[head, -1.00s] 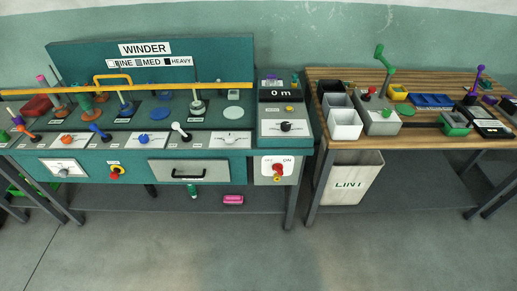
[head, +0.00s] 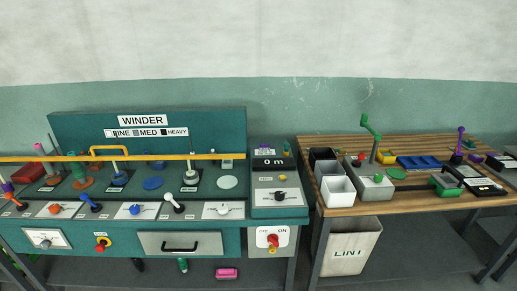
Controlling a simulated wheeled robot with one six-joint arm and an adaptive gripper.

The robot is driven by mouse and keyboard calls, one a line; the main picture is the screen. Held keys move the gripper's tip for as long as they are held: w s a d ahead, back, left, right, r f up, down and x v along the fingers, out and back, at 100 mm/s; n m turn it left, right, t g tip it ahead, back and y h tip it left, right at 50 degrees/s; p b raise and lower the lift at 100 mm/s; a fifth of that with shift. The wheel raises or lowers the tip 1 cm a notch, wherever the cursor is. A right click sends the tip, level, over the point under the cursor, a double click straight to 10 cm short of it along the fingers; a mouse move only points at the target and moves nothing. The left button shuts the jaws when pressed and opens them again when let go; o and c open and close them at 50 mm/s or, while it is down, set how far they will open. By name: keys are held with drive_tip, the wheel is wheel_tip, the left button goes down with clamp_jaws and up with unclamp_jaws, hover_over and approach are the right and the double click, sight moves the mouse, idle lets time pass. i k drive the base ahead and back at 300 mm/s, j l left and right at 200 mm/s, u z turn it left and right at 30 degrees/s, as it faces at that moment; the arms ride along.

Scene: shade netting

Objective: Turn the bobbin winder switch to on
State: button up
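A white switch plate (head: 263,231) marked OFF on the left and ON on the right is on the front of the teal winder bench, at its right end. A red knob (head: 272,239) with a yellow part below it sits on this plate. The knob's exact setting is too small to tell. No label here reads bobbin winder, so I cannot tell for sure that this is the named switch. My gripper is not in view.
The teal winder bench (head: 190,246) carries several levers, dials and a yellow rail (head: 200,157). Its drawer (head: 180,244) is left of the switch plate. A wooden bench (head: 420,203) with trays and a green crank (head: 370,128) stands right. A LINT bin (head: 350,252) is below it.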

sight(273, 238)
drive_tip(key=i+j, duration=0.25)
drive_tip(key=i, duration=0.15)
drive_tip(key=i+j, duration=0.25)
drive_tip(key=i, duration=0.2)
